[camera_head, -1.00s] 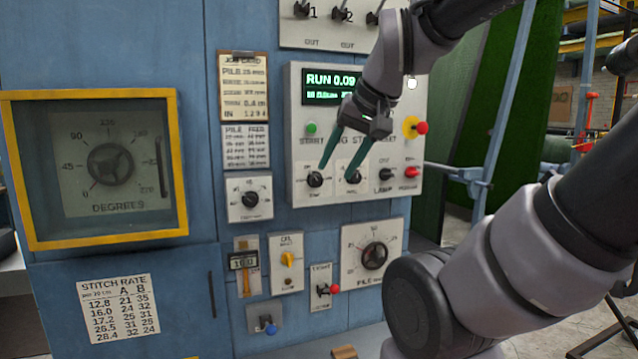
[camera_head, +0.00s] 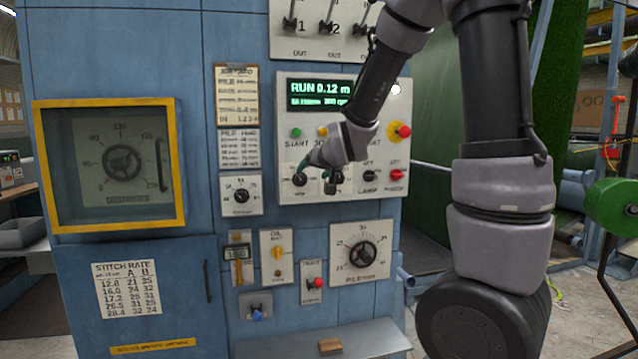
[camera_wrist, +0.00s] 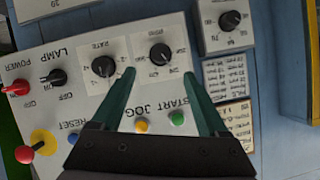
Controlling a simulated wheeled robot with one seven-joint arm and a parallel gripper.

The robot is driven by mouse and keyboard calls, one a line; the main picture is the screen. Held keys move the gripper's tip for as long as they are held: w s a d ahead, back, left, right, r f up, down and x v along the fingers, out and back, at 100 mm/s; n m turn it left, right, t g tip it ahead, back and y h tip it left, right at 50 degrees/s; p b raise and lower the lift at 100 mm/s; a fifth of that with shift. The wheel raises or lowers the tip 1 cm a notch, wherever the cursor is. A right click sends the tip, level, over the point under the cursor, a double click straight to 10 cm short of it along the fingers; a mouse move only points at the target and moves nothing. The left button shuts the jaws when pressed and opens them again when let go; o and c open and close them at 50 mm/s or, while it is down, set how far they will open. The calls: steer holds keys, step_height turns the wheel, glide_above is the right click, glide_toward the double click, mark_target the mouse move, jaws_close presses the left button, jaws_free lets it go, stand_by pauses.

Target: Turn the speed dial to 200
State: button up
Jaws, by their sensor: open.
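The speed dial, a black knob on a white plate with numbers around it, is the left of two dials on the control panel; it shows in the head view (camera_head: 300,180) and upside down in the wrist view (camera_wrist: 160,54). Its numbers are too blurred to read surely. My gripper (camera_wrist: 160,76) is open, its two teal fingers either side of the dial's lower edge in the wrist view, with the knob beyond the tips. I cannot tell whether they touch the panel. In the head view my gripper (camera_head: 318,176) is just right of the dial.
The rate dial (camera_wrist: 103,67) sits close beside the speed dial, near one finger. Start and jog buttons (camera_wrist: 142,124) lie between the fingers. The green display (camera_head: 320,92) reads RUN 0.12 m. A red stop button on yellow (camera_head: 403,131) is at right.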

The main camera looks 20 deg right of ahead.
mark_target(302, 180)
steer(key=x, duration=1.1)
steer(key=shift+w, duration=0.25)
jaws_close()
